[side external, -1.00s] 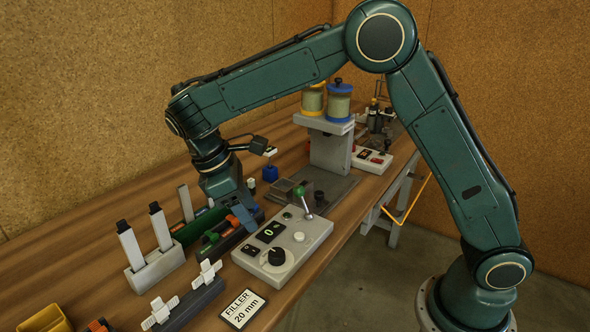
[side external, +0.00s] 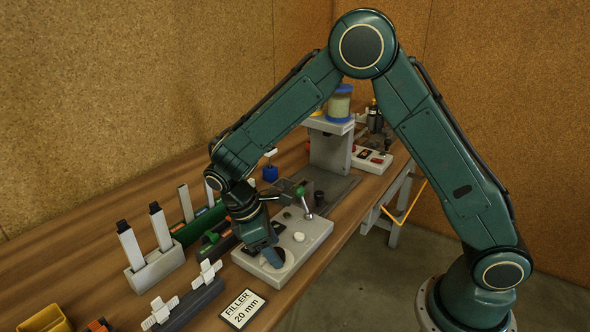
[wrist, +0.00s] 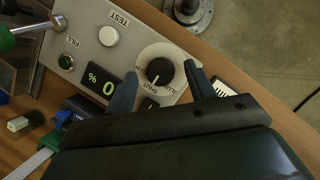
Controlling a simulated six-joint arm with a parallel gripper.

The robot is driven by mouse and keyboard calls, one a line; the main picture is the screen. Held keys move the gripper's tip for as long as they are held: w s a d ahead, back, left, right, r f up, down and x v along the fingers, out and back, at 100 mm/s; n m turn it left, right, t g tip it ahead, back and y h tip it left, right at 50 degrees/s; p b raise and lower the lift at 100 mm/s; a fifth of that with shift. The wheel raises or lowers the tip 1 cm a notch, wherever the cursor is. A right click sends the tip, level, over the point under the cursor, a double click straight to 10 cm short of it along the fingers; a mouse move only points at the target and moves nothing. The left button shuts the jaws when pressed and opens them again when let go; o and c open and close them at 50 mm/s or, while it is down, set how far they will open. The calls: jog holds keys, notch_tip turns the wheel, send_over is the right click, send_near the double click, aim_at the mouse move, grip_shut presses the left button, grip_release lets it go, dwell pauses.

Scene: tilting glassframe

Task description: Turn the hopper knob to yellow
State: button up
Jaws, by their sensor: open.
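A black knob with a white pointer (wrist: 160,73) sits on a pale dial ring on the grey control box (side external: 312,240). The dial has SHUT printed near the pointer; other lettering is partly hidden. My gripper (wrist: 161,70) is open, with one finger on each side of this knob; I cannot tell how far down the fingers reach. In the side view my gripper (side external: 272,258) hides most of the knob. A container with blue rims (side external: 340,103) stands on the grey stand at the back, beside a yellow one mostly behind my arm. No yellow mark shows on the dial.
A lever with a green ball (side external: 300,191) rises from the box's far end. The box also carries a white TEST button (wrist: 108,36), a green FILL button (wrist: 67,62) and a percent display (wrist: 104,84). A box with red switches (side external: 372,160) sits farther back.

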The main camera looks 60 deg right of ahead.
jog(key=shift+s+d+f, duration=0.1)
jog(key=shift+f, duration=0.3)
jog(key=c, duration=1)
jog(key=shift+o, duration=0.2)
jog(key=shift+m, duration=0.5)
jog(key=m+y, duration=0.1)
jog(key=m, duration=0.1)
jog(key=m+g+y, duration=0.1)
jog(key=m, duration=0.2)
jog(key=shift+d, duration=0.15)
jog(key=m+y, duration=0.1)
jog(key=m, duration=0.2)
jog(key=m+y, duration=0.1)
jog(key=m, duration=0.1)
jog(key=shift+d+m, duration=0.15)
jog(key=shift+m, duration=0.25)
